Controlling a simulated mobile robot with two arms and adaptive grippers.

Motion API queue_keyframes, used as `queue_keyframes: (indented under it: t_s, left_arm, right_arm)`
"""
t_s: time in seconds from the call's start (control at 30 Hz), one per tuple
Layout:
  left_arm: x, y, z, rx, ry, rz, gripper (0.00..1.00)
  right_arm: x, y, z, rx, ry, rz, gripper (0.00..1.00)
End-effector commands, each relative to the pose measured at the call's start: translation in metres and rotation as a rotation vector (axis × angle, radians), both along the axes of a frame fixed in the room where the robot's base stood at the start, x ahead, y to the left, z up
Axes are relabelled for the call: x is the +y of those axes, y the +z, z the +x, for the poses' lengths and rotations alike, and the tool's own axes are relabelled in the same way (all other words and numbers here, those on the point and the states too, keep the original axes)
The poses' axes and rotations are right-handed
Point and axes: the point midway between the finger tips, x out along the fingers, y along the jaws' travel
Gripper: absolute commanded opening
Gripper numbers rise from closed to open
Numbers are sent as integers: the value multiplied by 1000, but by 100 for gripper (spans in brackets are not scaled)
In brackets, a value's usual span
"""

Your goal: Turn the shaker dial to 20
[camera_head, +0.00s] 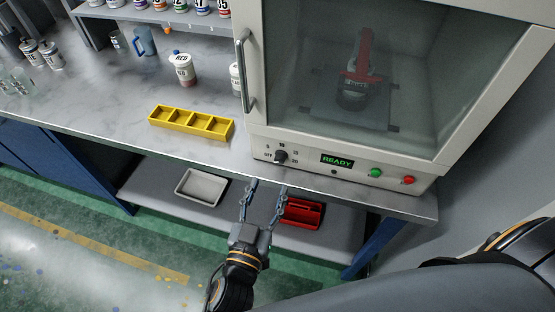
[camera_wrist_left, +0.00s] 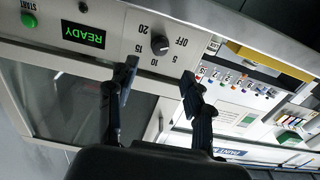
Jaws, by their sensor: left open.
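The shaker machine (camera_head: 350,165) is a pale cabinet with a glass door at the right of the head view. Its black dial (camera_head: 281,156) is on the lower front panel. In the left wrist view the dial (camera_wrist_left: 159,45) shows upside down, with marks OFF, 5, 10, 15 and 20 around it. Its pointer seems to lie toward OFF, but it is small. My left gripper (camera_head: 268,185) is open and empty, just in front of and below the dial. In the left wrist view its fingertips (camera_wrist_left: 160,72) are spread to either side below the dial, apart from it. My right gripper is not in view.
A green READY display (camera_head: 337,161), a green button (camera_head: 376,172) and a red button (camera_head: 408,180) are right of the dial. A yellow tray (camera_head: 191,122) is on the counter left. A grey tray (camera_head: 201,187) and red tray (camera_head: 302,212) are on the shelf below.

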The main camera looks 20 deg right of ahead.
Motion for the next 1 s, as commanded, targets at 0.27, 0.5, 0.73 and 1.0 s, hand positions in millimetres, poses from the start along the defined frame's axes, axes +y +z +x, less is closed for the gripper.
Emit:
queue_keyframes:
  t_s: [0.27,0.5,0.73,1.0]
  left_arm:
    - [-32,2,48,-2,0,0,51]
    - [-45,0,67,0,0,1,51]
    - [-47,0,69,0,0,1,51]
    - [-47,0,69,0,0,1,16]
  right_arm:
    - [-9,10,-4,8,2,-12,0]
    - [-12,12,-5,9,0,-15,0]
    - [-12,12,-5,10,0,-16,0]
    - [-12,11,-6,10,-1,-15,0]
